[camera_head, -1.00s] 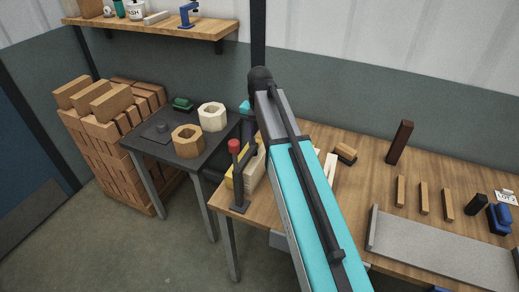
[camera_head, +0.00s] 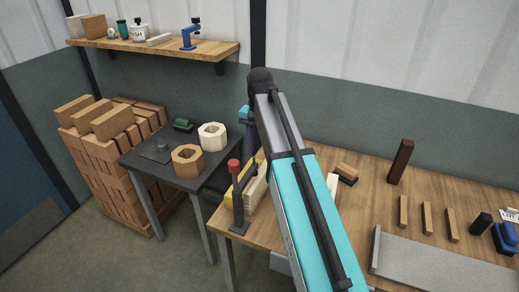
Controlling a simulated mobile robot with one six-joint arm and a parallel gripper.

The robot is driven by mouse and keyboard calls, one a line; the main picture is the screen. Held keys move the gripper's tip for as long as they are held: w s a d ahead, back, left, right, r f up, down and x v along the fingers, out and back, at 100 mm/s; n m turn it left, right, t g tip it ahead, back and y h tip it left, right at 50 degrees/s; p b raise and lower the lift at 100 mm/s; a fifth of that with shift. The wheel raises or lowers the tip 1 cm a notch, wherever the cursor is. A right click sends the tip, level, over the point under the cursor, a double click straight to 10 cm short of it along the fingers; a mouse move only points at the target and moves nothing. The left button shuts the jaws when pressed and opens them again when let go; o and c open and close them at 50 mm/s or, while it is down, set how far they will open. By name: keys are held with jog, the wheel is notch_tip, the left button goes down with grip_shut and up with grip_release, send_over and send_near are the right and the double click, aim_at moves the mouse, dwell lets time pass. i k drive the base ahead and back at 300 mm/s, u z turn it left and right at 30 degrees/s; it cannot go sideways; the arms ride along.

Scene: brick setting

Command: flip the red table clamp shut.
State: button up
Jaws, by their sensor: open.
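The table clamp (camera_head: 238,205) stands at the left front corner of the wooden workbench. It has a dark body and a handle with a red tip (camera_head: 234,165), which stands upright. A pale wooden block (camera_head: 257,188) and a yellow piece (camera_head: 244,178) are beside it on the right. My teal and grey arm crosses the middle of the view, to the right of the clamp. A small teal part of my arm shows behind it, above the clamp. My gripper is hidden from this view, so I see no contact with the clamp.
A dark side table (camera_head: 180,172) with hexagonal pieces stands left of the clamp. Stacked bricks (camera_head: 100,175) are farther left. A wall shelf (camera_head: 160,52) hangs above.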

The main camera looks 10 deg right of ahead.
aim_at(234, 164)
jog(key=u, duration=0.05)
jog(key=k, duration=1)
jog(key=z, duration=0.05)
